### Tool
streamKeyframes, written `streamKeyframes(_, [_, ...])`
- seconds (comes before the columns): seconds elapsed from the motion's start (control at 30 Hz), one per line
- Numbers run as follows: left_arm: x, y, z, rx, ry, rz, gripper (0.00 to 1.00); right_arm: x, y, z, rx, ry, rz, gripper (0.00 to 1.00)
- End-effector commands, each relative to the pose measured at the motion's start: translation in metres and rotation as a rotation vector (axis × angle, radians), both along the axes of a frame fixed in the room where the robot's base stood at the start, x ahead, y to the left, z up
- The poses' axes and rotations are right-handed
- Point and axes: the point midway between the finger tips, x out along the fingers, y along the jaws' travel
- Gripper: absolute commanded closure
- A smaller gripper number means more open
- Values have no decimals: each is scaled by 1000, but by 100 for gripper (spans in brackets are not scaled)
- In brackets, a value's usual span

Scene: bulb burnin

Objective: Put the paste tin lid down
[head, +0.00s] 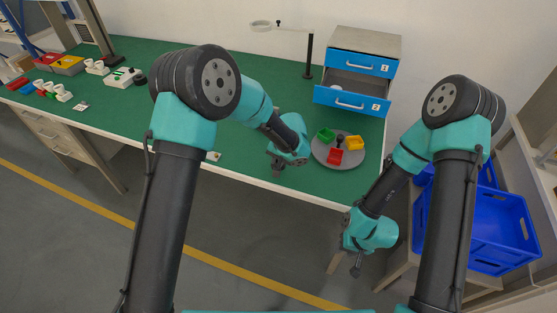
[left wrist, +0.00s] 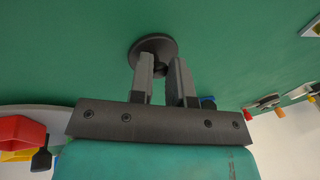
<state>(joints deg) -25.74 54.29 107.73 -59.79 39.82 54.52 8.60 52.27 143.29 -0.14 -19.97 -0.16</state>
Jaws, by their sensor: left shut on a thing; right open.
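The paste tin lid appears as a dark round disc with a small knob (left wrist: 148,45) in the left wrist view. My left gripper (left wrist: 160,70) is shut on its knob, with the green bench top behind the disc. I cannot tell whether the disc touches the bench. In the head view my left gripper (head: 277,170) is low at the bench's front, left of the round grey tray; the lid cannot be made out there. My right gripper (head: 356,266) is open and empty in front of the bench edge. I cannot identify the paste tin.
The grey tray (head: 322,153) holds green (head: 325,135), yellow (head: 355,143) and red (head: 335,156) bins. A drawer unit (head: 365,45) stands behind, its lower drawer (head: 351,101) open. A blue crate (head: 490,228) is at right. The bench's middle (head: 130,105) is largely clear.

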Motion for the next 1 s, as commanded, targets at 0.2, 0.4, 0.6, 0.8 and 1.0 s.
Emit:
streamKeyframes(0.2, [0,0,-2,0,0,0,79,0,0,0,0,0,0,57])
streamKeyframes(0.4, [0,0,-2,0,0,0,60,0,0,0,0,0,0,57])
streamKeyframes(0.6, [0,0,-2,0,0,0,57,0,0,0,0,0,0,57])
streamKeyframes(0.8, [0,-1,3,1,-1,0,57,0,0,0,0,0,0,57])
streamKeyframes(1.0, [-4,-6,26,-1,-4,-1,57,0,0,0,0,0,0,57])
